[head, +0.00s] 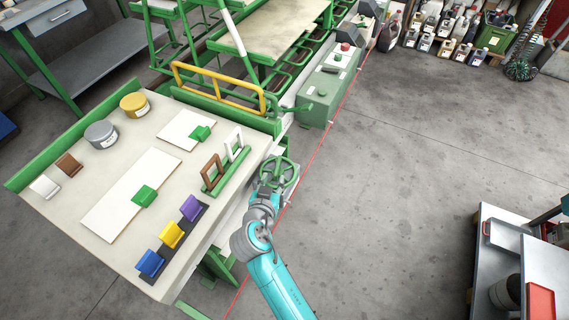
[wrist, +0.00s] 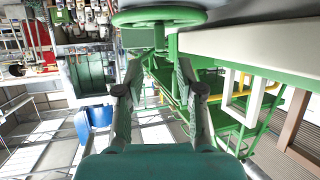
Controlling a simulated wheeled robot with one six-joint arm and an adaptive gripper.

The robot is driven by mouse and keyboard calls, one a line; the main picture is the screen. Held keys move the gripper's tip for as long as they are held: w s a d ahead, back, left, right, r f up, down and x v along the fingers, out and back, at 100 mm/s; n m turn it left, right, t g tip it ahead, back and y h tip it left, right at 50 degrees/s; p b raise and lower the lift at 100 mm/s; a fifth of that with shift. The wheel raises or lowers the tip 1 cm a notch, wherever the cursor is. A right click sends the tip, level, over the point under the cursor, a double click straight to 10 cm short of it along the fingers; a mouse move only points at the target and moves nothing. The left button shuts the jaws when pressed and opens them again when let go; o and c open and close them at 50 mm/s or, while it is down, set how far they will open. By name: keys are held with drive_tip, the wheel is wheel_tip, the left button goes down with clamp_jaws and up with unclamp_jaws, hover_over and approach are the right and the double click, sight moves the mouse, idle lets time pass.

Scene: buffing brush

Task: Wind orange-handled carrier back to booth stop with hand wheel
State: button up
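The green spoked hand wheel (head: 286,168) is at the right side of the workbench, near its corner. In the wrist view the wheel (wrist: 160,16) fills the top edge, with a green upright part below it. My gripper (head: 268,176) is at the wheel's near-left side. In the wrist view my gripper (wrist: 158,72) has its two fingers spread, with a gap between the tips. The green part shows beyond the gap; I cannot tell whether a finger touches it. A yellow-orange handle rail (head: 217,88) stands on a green frame behind the bench; I cannot tell whether it belongs to the carrier.
The pale bench top (head: 85,195) holds white panels, tins, frames and colored blocks. A green control box (head: 322,98) stands behind the wheel. A red line runs along the floor beside the machine. Open concrete floor (head: 420,150) lies right, with a cart (head: 492,250) at lower right.

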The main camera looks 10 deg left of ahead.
sight(276, 170)
drive_tip(key=x, duration=0.8)
drive_tip(key=shift+w+f, duration=0.15)
drive_tip(key=shift+w, duration=0.1)
clamp_jaws()
